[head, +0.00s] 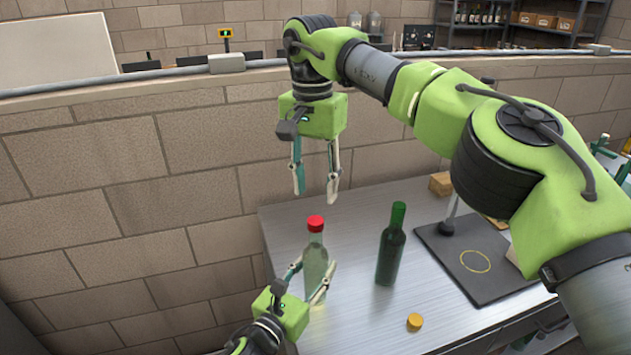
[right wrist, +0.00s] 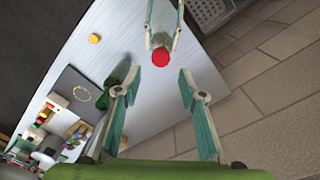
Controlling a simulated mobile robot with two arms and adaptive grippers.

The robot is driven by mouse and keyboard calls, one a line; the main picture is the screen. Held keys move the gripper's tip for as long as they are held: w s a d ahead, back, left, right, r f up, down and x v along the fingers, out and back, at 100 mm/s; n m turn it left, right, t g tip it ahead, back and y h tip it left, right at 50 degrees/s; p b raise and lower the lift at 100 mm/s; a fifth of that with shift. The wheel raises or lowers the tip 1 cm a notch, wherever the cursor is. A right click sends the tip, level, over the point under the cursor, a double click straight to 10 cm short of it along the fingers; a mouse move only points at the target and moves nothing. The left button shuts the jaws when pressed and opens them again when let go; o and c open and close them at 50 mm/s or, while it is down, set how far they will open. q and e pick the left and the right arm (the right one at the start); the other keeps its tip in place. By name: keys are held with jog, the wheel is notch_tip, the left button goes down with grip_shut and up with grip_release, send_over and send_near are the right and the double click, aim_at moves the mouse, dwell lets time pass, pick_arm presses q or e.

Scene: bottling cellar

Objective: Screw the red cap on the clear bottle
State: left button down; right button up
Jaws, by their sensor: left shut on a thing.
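The clear bottle (head: 315,265) stands upright on the metal table with the red cap (head: 315,223) on its mouth. Whether the cap is screwed tight cannot be told. My left gripper (head: 305,283) is shut on the clear bottle's body from the front. My right gripper (head: 317,198) is open and empty, pointing down, just above the red cap and apart from it. In the right wrist view the red cap (right wrist: 160,57) shows beyond the open fingers (right wrist: 156,94), with my left gripper (right wrist: 163,38) around the bottle behind it.
A dark green bottle (head: 391,245) stands right of the clear bottle on the metal table (head: 350,225). A yellow cap (head: 415,321) lies near the front. A dark mat (head: 455,275) with a yellow ring is at the right. A brick wall (head: 130,200) bounds the table's left and back.

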aim_at(316, 220)
jog(key=n, duration=0.4)
jog(key=shift+r+n, duration=0.2)
jog(key=shift+n, duration=0.1)
jog(key=shift+f, duration=0.1)
jog(key=shift+f, duration=3.95)
jog(key=shift+c, duration=0.3)
grip_shut()
